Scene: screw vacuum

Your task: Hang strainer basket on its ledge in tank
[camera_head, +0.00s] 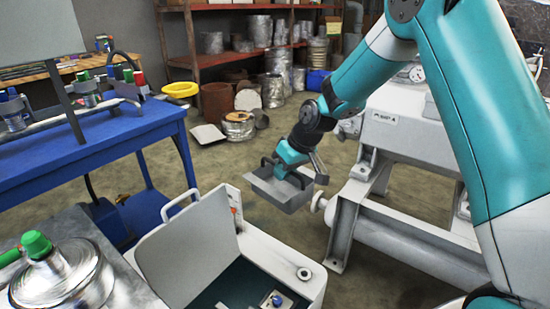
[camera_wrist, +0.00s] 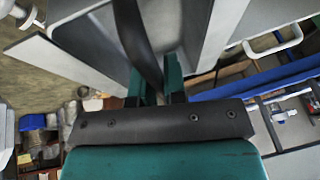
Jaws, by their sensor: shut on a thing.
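The strainer basket (camera_head: 280,194) is a grey open box with a dark handle. My gripper (camera_head: 291,172) is shut on the handle and holds the basket in the air beyond the tank's far right corner. In the wrist view, my gripper (camera_wrist: 158,92) grips the dark handle (camera_wrist: 136,35), with the basket's grey walls (camera_wrist: 92,38) around it. The white tank (camera_head: 268,250) stands below and nearer in the head view, its grey lid (camera_head: 190,255) raised. Part of the dark interior shows. I cannot make out the ledge.
A blue table (camera_head: 110,145) with bottles stands at left. A metal vessel with a green cap (camera_head: 62,275) is at lower left. A grey machine frame (camera_head: 345,225) stands close to the basket's right. Shelves and cans are at the back, with open floor before them.

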